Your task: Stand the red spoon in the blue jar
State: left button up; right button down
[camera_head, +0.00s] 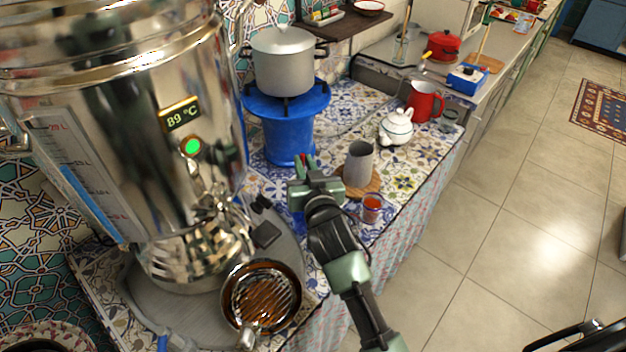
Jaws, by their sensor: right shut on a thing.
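My right gripper (303,170) is at the middle of the tiled counter, just right of the samovar, with its arm coming up from below. It is shut, and a small red piece, which looks like part of the red spoon (300,160), shows at its fingers. The rest of the spoon is hidden by the gripper. A patch of blue, possibly the blue jar (297,222), shows just below the gripper, mostly covered by it. I cannot tell whether the spoon touches it.
The big samovar (190,230) fills the left. A grey cup (359,165) and a glass of red tea (372,208) stand right of my gripper. A blue stove (287,130) carries a pot (283,62). A strainer bowl (262,300) is in front.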

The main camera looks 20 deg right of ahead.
jog(key=shift+w+a, duration=0.1)
jog(key=shift+w, duration=0.1)
jog(key=shift+d+f+b, duration=0.2)
jog(key=shift+f+b, duration=0.25)
jog(key=shift+b, duration=0.1)
jog(key=shift+w+f, duration=0.1)
jog(key=shift+f, duration=0.2)
notch_tip(320, 180, down, 9)
jog(key=b, duration=0.7)
jog(key=shift+r+b, duration=0.2)
jog(key=shift+b, duration=0.1)
jog(key=c, duration=1.4)
grip_release()
jog(key=shift+a, duration=0.1)
jog(key=shift+o, duration=0.2)
